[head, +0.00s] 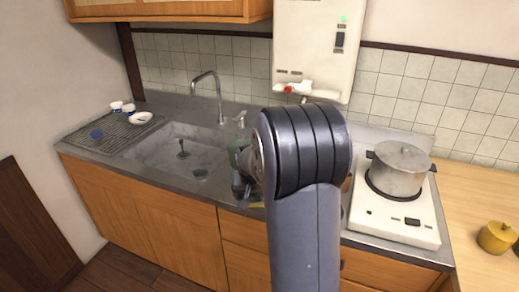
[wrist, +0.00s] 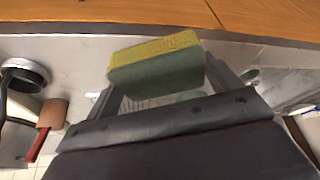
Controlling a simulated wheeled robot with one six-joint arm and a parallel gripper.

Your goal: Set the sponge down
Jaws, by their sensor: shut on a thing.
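The sponge (wrist: 155,65), yellow on one side and green on the other, sits between the fingers of my gripper (wrist: 163,82) in the wrist view. My gripper is shut on it. In the head view my gripper (head: 243,188) is over the counter at the right side of the sink, mostly hidden behind my arm. A small yellow patch shows beside it there, probably the sponge. The steel counter (wrist: 60,48) lies around the sponge in the wrist view. I cannot tell whether the sponge touches it.
The sink (head: 165,150) with its tall tap (head: 218,95) is left of my gripper. A drying rack (head: 105,135) with small dishes is farther left. A stove with a lidded pot (head: 400,170) stands right, beside a yellow pot (head: 495,237). A green thing (head: 235,150) is behind my gripper.

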